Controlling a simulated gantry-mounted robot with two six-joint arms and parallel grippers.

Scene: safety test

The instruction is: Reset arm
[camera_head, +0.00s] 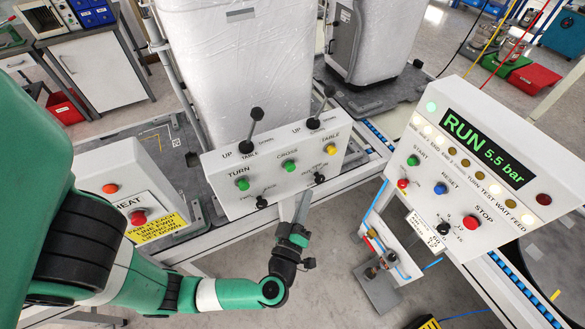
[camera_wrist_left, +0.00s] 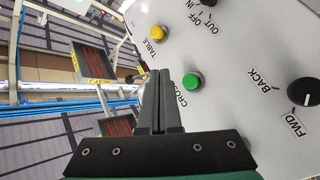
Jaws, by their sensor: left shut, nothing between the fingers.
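My green left arm comes in from the left in the head view. My left gripper (camera_head: 304,196) is shut and empty, its narrow fingers pointing up at the lower edge of the white control box (camera_head: 225,205). In the left wrist view the shut fingers (camera_wrist_left: 160,76) point towards the box face, beside the green CROSS button (camera_wrist_left: 193,82) and below the yellow TABLE button (camera_wrist_left: 157,33). I cannot tell whether they touch the box. In the head view the box also has a green TURN button (camera_head: 242,184) and two black levers. My right gripper is not in view.
At the right stands a sloped panel with a lit RUN 5.5 bar display (camera_head: 484,147), a blue RESET button (camera_head: 440,188) and a red STOP button (camera_head: 470,222). A white box with a red button (camera_head: 138,217) stands at the left. Grey floor shows below the control box.

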